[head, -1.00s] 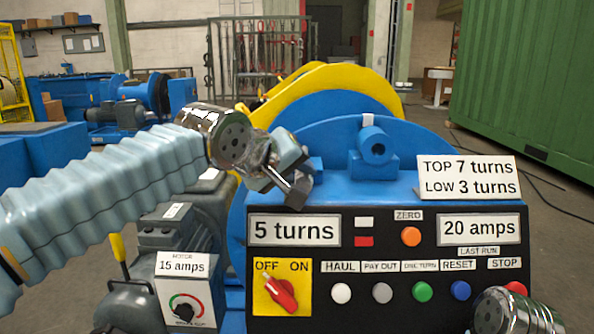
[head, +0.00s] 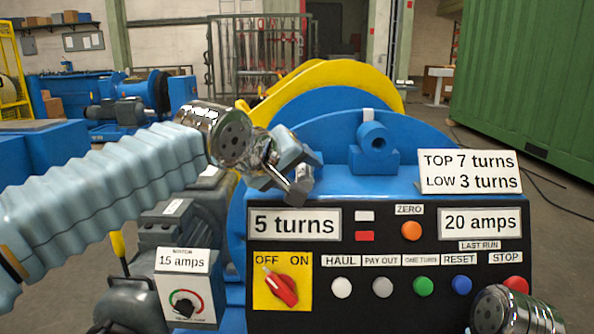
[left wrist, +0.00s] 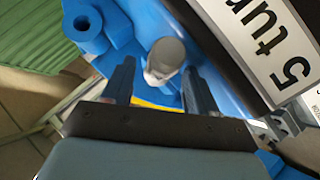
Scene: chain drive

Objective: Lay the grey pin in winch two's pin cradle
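The grey pin (left wrist: 166,57) shows in the left wrist view as a short cylinder with a rounded end, between the two fingers of my left gripper (left wrist: 160,85). The fingers stand apart, with a narrow gap seeming to show on each side of the pin. In the head view my left gripper (head: 298,182) is over the left end of the blue winch top, and it hides the pin. A blue block with a round hole (head: 374,150) stands to its right, and also shows in the left wrist view (left wrist: 88,27). I cannot tell which part is winch two's pin cradle.
The black control panel (head: 384,240) stands just in front of and below the gripper, with buttons and a "5 turns" sign (head: 294,223). A "TOP 7 turns" sign (head: 470,171) stands at right. The blue and yellow drum (head: 340,85) rises behind.

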